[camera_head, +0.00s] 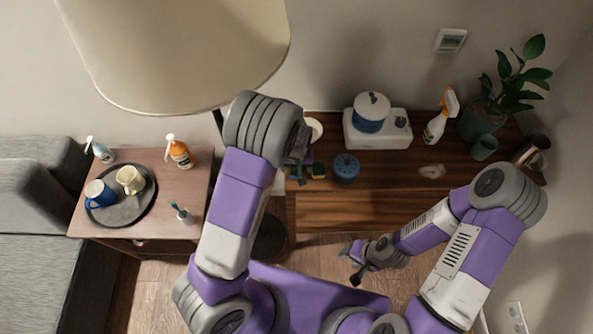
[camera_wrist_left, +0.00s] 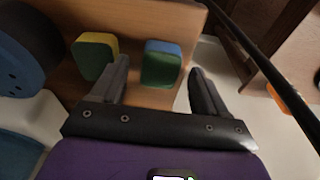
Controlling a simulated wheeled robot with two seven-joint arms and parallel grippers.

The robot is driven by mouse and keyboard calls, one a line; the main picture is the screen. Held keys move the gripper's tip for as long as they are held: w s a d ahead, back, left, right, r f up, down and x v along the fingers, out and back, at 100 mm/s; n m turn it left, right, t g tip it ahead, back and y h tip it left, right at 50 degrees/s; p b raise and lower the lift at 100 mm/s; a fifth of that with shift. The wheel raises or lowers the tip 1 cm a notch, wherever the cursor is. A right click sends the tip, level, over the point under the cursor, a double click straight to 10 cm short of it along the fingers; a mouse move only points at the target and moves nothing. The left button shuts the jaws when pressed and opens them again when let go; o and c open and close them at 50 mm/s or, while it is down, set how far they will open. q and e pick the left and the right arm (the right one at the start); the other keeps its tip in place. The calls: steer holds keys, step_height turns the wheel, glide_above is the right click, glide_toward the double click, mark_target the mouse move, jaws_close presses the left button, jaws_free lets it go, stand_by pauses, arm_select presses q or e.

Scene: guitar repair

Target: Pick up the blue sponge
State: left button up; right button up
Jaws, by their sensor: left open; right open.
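The blue sponge (camera_wrist_left: 163,48), with a blue layer and a dark green layer, stands on the wooden sideboard (camera_head: 340,213) near its edge. In the left wrist view it lies between and beyond the fingertips of my open left gripper (camera_wrist_left: 160,82), with no contact visible. A similar yellow and green sponge (camera_wrist_left: 96,55) is beside it, just outside the left finger. In the head view my left gripper (camera_head: 301,168) is above the sideboard's left end, and the blue sponge is hard to make out there. My right gripper (camera_head: 354,261) is open and empty in front of the sideboard.
Behind are a white appliance with a pot (camera_head: 371,112), a spray bottle (camera_head: 439,117) and a plant (camera_head: 492,107). A side table (camera_head: 190,158) with a tray is at left, under a large lampshade (camera_head: 180,50).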

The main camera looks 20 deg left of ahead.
arm_select(q)
steer(key=shift+w+f, duration=0.15)
steer(key=shift+f, duration=0.45)
steer(key=c, duration=1.2)
steer(key=shift+o, duration=0.2)
